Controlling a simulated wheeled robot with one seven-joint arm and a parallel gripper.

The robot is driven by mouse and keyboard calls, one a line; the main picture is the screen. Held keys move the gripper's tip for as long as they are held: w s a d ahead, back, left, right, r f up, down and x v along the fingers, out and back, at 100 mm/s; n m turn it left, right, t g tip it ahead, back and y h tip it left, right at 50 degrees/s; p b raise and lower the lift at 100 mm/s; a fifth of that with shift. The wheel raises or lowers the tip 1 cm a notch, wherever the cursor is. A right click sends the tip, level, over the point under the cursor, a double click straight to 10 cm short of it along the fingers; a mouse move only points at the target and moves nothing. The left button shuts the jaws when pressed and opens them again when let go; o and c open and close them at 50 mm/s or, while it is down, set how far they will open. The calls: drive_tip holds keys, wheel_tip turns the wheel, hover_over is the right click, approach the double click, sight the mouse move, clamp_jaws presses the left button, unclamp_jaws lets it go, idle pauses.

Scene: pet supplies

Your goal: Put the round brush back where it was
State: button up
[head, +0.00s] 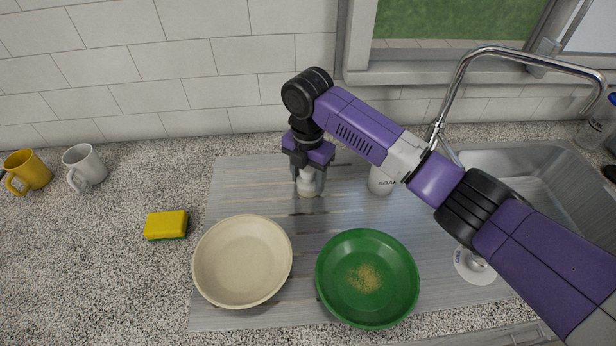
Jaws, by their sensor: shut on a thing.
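My gripper (309,178) points down over the back of the ribbed metal drainboard (245,185). It is shut on a small whitish round object with a pale beige lower end, which I take to be the round brush (309,190). The brush is upright, at or just above the drainboard; I cannot tell whether it touches. The fingers and wrist hide its upper part. A cream plate (242,262) and a green plate (367,278) with brown crumbs in its middle lie in front of the gripper.
A white soap bottle (381,181) stands right of the gripper, partly behind my arm. A white round dish (475,266) sits farther right. A yellow-green sponge (166,225) and two mugs (86,167) are at left. The sink (540,165) and faucet (462,66) are at right.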

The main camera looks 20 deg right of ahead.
drive_tip(key=shift+f, duration=0.2)
drive_tip(key=o, duration=1.4)
drive_tip(key=shift+o, duration=0.2)
wheel_tip(320, 180, up, 12)
drive_tip(key=shift+r+b, duration=0.25)
drive_tip(key=shift+b, duration=0.5)
